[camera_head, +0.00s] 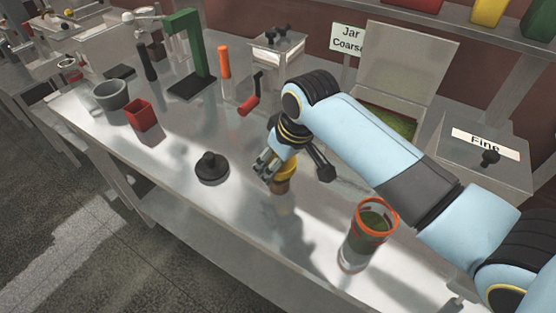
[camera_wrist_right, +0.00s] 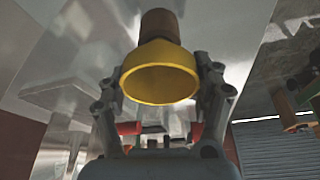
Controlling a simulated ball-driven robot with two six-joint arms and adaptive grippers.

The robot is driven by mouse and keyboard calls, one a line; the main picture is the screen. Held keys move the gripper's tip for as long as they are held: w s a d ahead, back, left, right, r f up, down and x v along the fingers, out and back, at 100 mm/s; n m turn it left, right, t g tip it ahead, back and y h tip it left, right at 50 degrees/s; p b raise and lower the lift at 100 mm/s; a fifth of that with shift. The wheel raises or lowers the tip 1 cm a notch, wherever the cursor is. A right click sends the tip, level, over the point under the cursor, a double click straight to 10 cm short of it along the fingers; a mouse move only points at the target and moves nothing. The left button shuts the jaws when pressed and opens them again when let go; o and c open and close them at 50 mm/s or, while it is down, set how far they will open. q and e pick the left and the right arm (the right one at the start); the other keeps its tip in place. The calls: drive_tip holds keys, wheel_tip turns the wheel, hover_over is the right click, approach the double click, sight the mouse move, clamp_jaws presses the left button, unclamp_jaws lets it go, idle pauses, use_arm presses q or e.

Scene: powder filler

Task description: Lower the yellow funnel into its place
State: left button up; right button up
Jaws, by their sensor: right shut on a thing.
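The yellow funnel (camera_wrist_right: 160,75) is between the fingers of my right gripper (camera_wrist_right: 163,82), which is shut on it. Its wide round mouth faces the wrist camera. A brown cylindrical part (camera_wrist_right: 160,24) shows at its far end; I cannot tell whether it belongs to the funnel or is a separate piece. In the head view the funnel (camera_head: 288,169) is partly hidden by my right gripper (camera_head: 271,172), low over the steel table (camera_head: 235,225). Whether its lower end touches the table is unclear. My left gripper is not in view.
A glass jar with an orange rim (camera_head: 370,232) stands right of the gripper. A black knobbed lid (camera_head: 211,168) lies to its left. Farther back are a red cup (camera_head: 142,115), a grey bowl (camera_head: 110,96), a green stand (camera_head: 190,50) and an open-lidded box (camera_head: 405,70).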

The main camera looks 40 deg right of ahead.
drive_tip(key=o, duration=1.4)
drive_tip(key=v, duration=1.2)
